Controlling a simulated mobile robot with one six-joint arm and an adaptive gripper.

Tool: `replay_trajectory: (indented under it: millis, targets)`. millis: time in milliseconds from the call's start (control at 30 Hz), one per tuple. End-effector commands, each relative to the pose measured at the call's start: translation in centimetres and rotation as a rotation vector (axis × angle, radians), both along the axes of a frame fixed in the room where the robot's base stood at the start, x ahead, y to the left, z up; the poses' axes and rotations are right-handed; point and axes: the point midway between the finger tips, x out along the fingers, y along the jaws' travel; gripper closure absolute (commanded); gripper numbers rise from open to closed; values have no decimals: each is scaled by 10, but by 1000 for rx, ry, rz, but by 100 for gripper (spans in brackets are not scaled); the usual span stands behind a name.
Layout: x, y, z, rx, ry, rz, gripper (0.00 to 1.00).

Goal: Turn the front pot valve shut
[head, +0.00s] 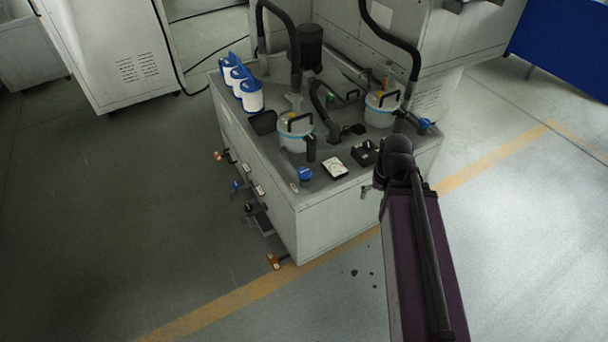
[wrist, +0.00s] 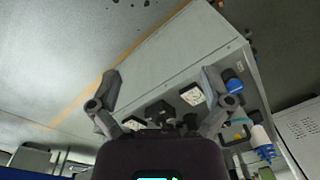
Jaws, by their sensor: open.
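The front pot (head: 296,136) is a pale canister with a black handle on top of the grey tank unit. A blue knob (head: 305,174), seemingly its valve, sits in front of it near the tank's front corner. A blue knob, seemingly the same one, shows in the wrist view (wrist: 234,84), right of my gripper. My gripper (wrist: 163,82) is open, with nothing between its fingers and the grey tank side beyond them. It is apart from the knob. In the head view my arm hides the gripper's fingers.
The rear pot (head: 381,108) has its own blue knob (head: 424,123). A white dial gauge (head: 335,167) and a black box (head: 365,152) lie close to the front knob. Black hoses rise over the tank top. White-and-blue cartridges (head: 252,96) stand at left.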

Motion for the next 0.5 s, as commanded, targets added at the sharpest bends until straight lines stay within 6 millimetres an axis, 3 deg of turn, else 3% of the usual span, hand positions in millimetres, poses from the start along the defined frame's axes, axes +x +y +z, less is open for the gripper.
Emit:
replay_trajectory:
  millis: [500]
  targets:
    - [54, 47, -86, 359, 60, -385, 0]
